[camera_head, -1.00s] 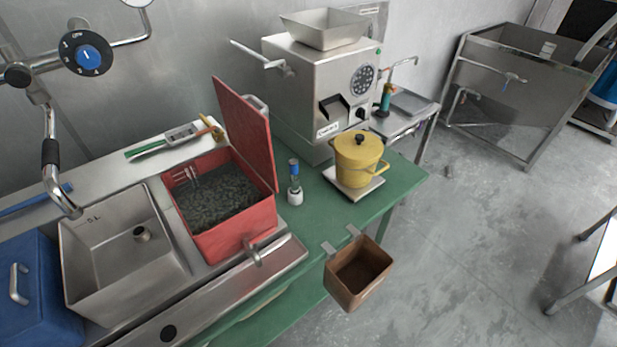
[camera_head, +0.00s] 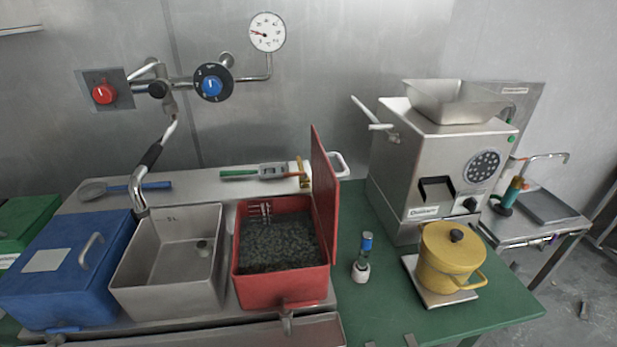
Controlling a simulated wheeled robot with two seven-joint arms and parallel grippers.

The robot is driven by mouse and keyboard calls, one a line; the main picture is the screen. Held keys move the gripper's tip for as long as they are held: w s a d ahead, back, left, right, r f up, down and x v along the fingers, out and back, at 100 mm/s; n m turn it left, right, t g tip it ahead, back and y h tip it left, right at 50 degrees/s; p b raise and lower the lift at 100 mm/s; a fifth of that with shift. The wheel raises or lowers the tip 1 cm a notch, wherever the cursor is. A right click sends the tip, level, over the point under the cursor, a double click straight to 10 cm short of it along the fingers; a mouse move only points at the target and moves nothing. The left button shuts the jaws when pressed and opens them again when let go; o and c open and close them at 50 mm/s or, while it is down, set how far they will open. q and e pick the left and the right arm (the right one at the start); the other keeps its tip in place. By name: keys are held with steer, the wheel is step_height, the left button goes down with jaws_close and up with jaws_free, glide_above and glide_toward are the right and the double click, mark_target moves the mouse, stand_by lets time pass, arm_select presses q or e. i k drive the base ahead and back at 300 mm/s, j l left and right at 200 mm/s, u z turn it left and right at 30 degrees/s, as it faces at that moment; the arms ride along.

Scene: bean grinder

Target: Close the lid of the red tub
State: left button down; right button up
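The red tub (camera_head: 282,290) stands on the metal counter in the middle of the view, filled with dark grainy stuff. A white handle (camera_head: 340,165) shows on the lid's far side. Neither of my grippers shows in the view.
A steel sink (camera_head: 170,290) and a closed blue tub (camera_head: 70,270) stand left of the red tub. A small blue-capped bottle (camera_head: 363,258), a yellow pot (camera_head: 450,262) on a scale and the steel grinder (camera_head: 430,165) stand to the right. A tap (camera_head: 150,165) hangs over the sink.

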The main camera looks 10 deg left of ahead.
mark_target(325, 184)
steer(key=i+l+u, duration=0.1)
steer(key=l+u, duration=0.75)
steer(key=l, duration=0.15)
steer(key=l+u, duration=0.4)
steer(key=l, duration=0.15)
steer(key=k+j, duration=0.15)
steer(key=k, duration=0.15)
steer(key=k+j, duration=0.1)
steer(key=k, duration=0.15)
steer(key=i+j, duration=0.35)
steer(key=i+u, duration=0.05)
